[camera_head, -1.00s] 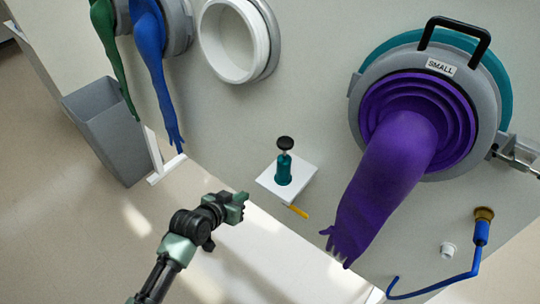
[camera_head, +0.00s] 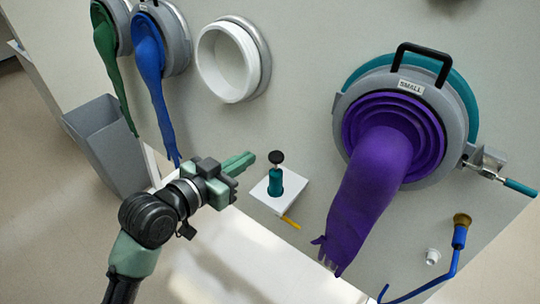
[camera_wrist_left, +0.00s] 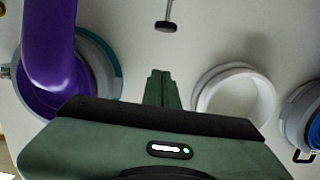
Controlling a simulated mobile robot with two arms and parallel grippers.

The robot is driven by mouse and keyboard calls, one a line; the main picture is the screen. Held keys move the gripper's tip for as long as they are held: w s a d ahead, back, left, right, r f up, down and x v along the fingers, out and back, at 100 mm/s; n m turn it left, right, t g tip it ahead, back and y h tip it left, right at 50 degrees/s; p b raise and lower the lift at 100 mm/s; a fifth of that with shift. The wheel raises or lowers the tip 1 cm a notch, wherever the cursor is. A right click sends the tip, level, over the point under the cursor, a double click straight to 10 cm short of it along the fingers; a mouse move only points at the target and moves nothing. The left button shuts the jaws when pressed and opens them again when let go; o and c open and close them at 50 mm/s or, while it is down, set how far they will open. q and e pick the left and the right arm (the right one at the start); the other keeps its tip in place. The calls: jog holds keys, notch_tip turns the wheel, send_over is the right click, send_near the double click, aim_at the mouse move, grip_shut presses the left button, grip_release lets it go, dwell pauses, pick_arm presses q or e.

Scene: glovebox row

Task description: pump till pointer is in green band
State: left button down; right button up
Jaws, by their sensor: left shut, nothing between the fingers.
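A small hand pump with a teal body (camera_head: 275,184) and a round black knob (camera_head: 276,157) stands upright on a white shelf on the wall. My left gripper (camera_head: 247,159) is shut and empty, its fingers pointing at the knob from the left, with a small gap in the picture. The left wrist view shows the shut fingers (camera_wrist_left: 161,76) and, above them in the picture, the black knob (camera_wrist_left: 166,27) on its thin rod, apart from them. I see no pointer or green band in these frames. My right gripper is not in view.
A purple glove (camera_head: 368,190) hangs from a large port labelled SMALL, right of the pump. A yellow stick (camera_head: 290,222) shows by the shelf. A white open port (camera_head: 226,62), a blue glove (camera_head: 153,75), a green glove (camera_head: 112,70) and a grey bin (camera_head: 108,145) are left.

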pick_arm(q)
jog(key=p, duration=0.3)
send_over(276, 157)
jog(key=s+a, duration=0.2)
jog(key=f, duration=0.6)
jog(key=shift+w+d+f+p, duration=0.15)
jog(key=shift+d+p, duration=0.15)
jog(key=shift+p, duration=0.1)
notch_tip(276, 157, down, 5)
jog(key=b, duration=0.3)
